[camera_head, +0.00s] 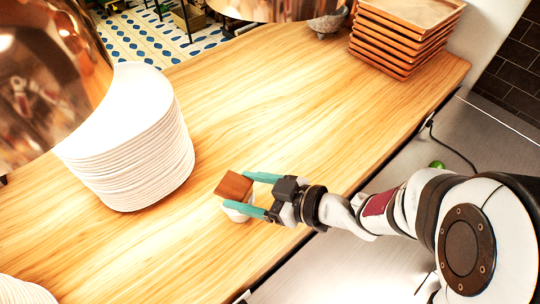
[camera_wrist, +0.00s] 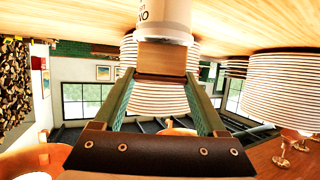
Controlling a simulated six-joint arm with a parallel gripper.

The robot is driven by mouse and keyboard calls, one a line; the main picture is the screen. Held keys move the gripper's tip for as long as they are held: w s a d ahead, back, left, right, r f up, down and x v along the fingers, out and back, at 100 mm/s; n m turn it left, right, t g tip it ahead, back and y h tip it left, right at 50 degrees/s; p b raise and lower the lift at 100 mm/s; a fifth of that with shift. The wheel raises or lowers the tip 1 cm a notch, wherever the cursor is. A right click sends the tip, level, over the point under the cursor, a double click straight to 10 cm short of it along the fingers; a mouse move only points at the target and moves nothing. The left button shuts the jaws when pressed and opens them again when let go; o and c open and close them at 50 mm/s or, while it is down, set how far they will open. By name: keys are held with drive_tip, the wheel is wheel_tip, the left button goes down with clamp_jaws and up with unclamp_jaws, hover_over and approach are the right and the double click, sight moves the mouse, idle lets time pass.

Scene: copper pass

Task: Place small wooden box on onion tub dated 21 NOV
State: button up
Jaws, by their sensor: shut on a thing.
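The small wooden box (camera_head: 234,186) is a brown block held between the teal fingers of my gripper (camera_head: 238,190). It also shows between the fingertips in the wrist view (camera_wrist: 165,60), where the room appears upside down. A white tub (camera_head: 238,214) stands on the wooden counter directly under the box, mostly hidden by the box and the lower finger. In the wrist view the tub (camera_wrist: 168,12) meets the box's edge and shows part of dark lettering ending in "NO"; no date is readable. The box looks at the tub's top; I cannot tell whether it rests there.
A tall stack of white plates (camera_head: 135,140) stands left of the tub, with another stack (camera_head: 20,292) at the lower left corner. Brown trays (camera_head: 405,38) are stacked at the back right. A copper lamp (camera_head: 45,80) hangs at upper left. The middle counter (camera_head: 270,95) is clear.

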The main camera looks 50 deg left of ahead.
drive_tip(key=shift+f, duration=0.15)
drive_tip(key=o, duration=1.3)
